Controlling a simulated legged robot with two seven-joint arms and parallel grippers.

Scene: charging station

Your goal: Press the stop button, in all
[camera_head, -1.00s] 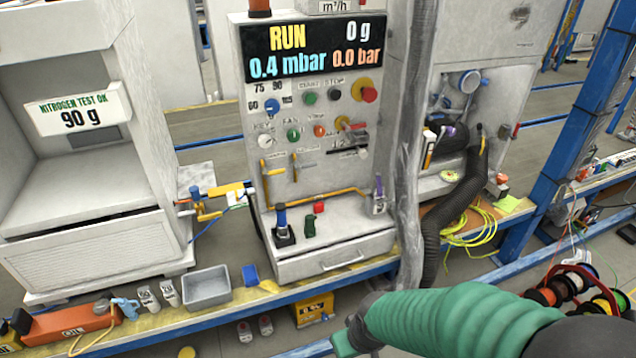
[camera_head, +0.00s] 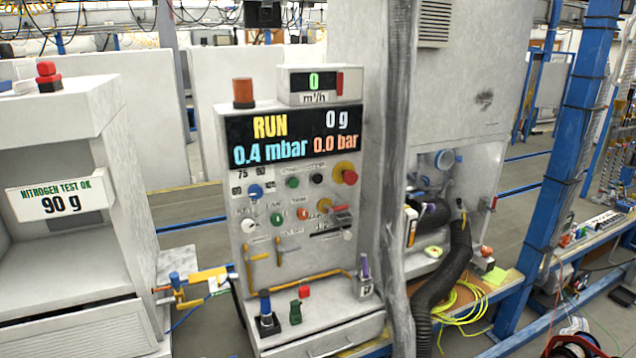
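The control panel (camera_head: 220,165) of the charging station stands upright near the middle of the head view. Its black stop button (camera_head: 317,178) sits in the row below the display, with nothing in front of it. The display (camera_head: 292,138) reads RUN, 0 g, 0.4 mbar and 0.0 bar. Left of the stop button is a green button (camera_head: 293,182). Right of it is a red mushroom button (camera_head: 349,177) on a yellow base. Lettering above the buttons is too blurred to read now. Neither of my grippers is in view.
A grey hose (camera_head: 397,190) hangs just right of the panel. A blue-handled lever (camera_head: 266,318) and a green one (camera_head: 295,313) stand on the ledge below. A white cabinet (camera_head: 100,262) is at the left. A blue post (camera_head: 567,150) is at the right.

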